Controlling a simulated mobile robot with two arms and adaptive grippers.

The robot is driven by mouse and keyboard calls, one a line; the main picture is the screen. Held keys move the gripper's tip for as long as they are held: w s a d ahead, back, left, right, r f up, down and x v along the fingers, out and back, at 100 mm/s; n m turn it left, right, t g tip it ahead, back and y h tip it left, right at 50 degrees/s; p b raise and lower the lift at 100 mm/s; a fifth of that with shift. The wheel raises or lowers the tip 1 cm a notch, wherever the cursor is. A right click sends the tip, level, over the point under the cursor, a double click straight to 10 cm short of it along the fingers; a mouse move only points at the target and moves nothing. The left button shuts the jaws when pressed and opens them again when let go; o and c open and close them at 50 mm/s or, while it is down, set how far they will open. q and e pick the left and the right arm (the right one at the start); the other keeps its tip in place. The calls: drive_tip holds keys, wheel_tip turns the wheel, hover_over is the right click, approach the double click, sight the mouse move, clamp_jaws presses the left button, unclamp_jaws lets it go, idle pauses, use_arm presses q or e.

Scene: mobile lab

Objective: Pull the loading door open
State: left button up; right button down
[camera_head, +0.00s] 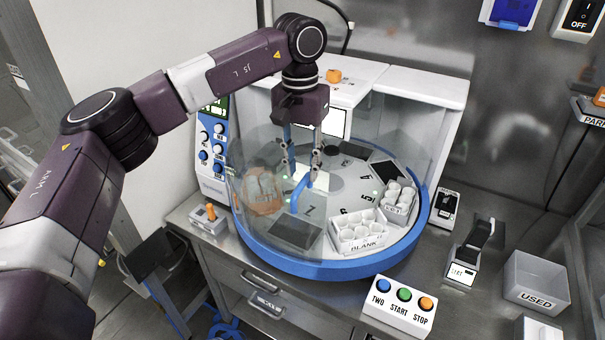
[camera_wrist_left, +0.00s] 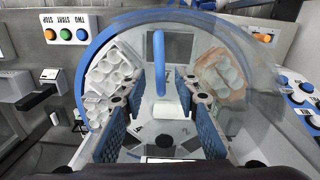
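The loading door (camera_head: 262,215) is a clear curved pane on the round blue-rimmed machine. In the head view it covers the left front of the turntable; the right front looks uncovered. Its blue handle (camera_head: 301,190) stands at the front; it also shows in the left wrist view (camera_wrist_left: 159,60), upright in the picture. My left gripper (camera_head: 301,160) points down over the handle with its fingers spread. In the left wrist view the gripper (camera_wrist_left: 160,97) is open, with the handle in line with the gap; contact is not visible. My right gripper is not in view.
White racks (camera_head: 358,236) of cups sit on the turntable, and a brownish rack (camera_head: 262,190) is behind the pane. A button box (camera_head: 403,303), a small device (camera_head: 463,272) and a grey bin (camera_head: 537,280) stand right of the machine. A small switch box (camera_head: 209,219) is left.

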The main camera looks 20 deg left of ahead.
use_arm(q)
wheel_tip(320, 180, up, 9)
drive_tip(key=shift+r, duration=0.15)
idle(0.5)
